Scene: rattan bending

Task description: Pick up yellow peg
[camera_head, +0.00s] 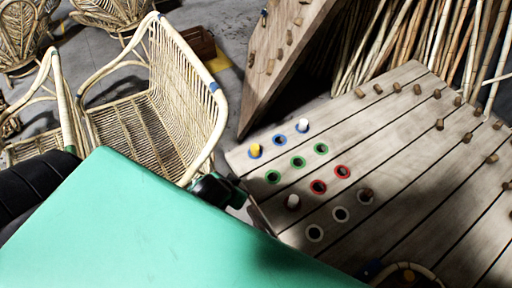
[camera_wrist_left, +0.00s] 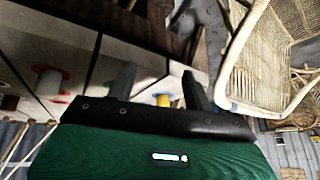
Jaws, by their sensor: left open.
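The yellow peg (camera_head: 255,151) stands upright in a blue-ringed hole near the left corner of the slatted wooden board (camera_head: 400,215). My left gripper (camera_head: 236,192), black, is open and empty beside the board's left edge, apart from the peg. In the left wrist view the yellow peg (camera_wrist_left: 163,100) appears between the two spread fingers of the left gripper (camera_wrist_left: 158,70), its lower part cut off by the gripper body. Its distance from the fingers is hard to judge there.
White pegs (camera_head: 302,125) (camera_head: 293,201) stand near the yellow one. Green (camera_head: 298,162), red (camera_head: 318,187) and white rings (camera_head: 315,233) mark other holes. Several brown pegs (camera_head: 440,124) stand across the board. A rattan chair (camera_head: 150,110) is close on the left; a tilted wooden panel (camera_head: 285,55) stands behind.

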